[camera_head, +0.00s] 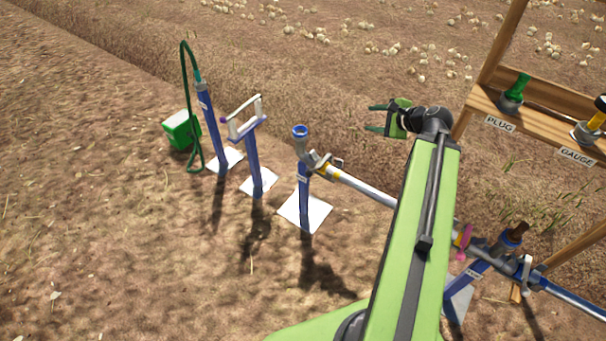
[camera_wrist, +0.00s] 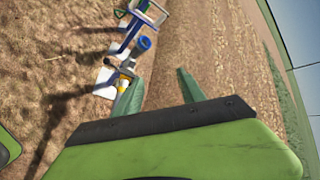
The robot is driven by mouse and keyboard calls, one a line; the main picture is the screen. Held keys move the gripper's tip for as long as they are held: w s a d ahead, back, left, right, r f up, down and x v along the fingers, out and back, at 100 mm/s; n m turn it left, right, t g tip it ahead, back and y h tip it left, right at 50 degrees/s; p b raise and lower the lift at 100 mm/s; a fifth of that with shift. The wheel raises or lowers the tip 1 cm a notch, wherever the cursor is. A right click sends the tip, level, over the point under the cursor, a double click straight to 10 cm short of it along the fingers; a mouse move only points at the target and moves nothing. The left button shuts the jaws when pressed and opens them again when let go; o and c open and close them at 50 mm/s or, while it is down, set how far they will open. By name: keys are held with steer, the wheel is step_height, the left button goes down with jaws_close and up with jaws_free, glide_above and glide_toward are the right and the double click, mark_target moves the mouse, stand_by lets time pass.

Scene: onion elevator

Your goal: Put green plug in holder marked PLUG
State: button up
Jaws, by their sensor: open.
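The green plug (camera_head: 517,88) stands upright in a grey cup-like holder (camera_head: 509,105) on the wooden shelf at the right in the head view. The label PLUG (camera_head: 500,124) is on the shelf's front edge just below that holder. My gripper (camera_head: 376,118) is open and empty. It is in the air left of the shelf, apart from the plug, with its fingers pointing left. In the wrist view, my two green fingers (camera_wrist: 160,92) are spread with nothing between them. The plug and its holder are not in the wrist view.
A yellow and black gauge (camera_head: 598,117) sits at the shelf's GAUGE label. Blue posts (camera_head: 304,195) on white plates stand left and below my gripper; one also shows in the wrist view (camera_wrist: 144,43). A metal pipe (camera_head: 365,188) runs behind my arm. A green box (camera_head: 181,130) stands far left.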

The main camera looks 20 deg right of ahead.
steer(key=s+a+f+n+g+h, duration=0.1)
steer(key=s+a+f+n+g, duration=0.1)
steer(key=a+n, duration=0.5)
steer(key=s+a+f+n+g+h, duration=0.1)
steer(key=a+f+n+g, duration=0.4)
steer(key=a, duration=0.8)
steer(key=s+a+f+n+g, duration=0.2)
steer(key=a+f+n+g, duration=0.1)
steer(key=a+n, duration=0.6)
steer(key=shift+s+a+f+g+h, duration=0.15)
steer(key=shift+s+a+g+h, duration=0.25)
steer(key=shift+a, duration=0.05)
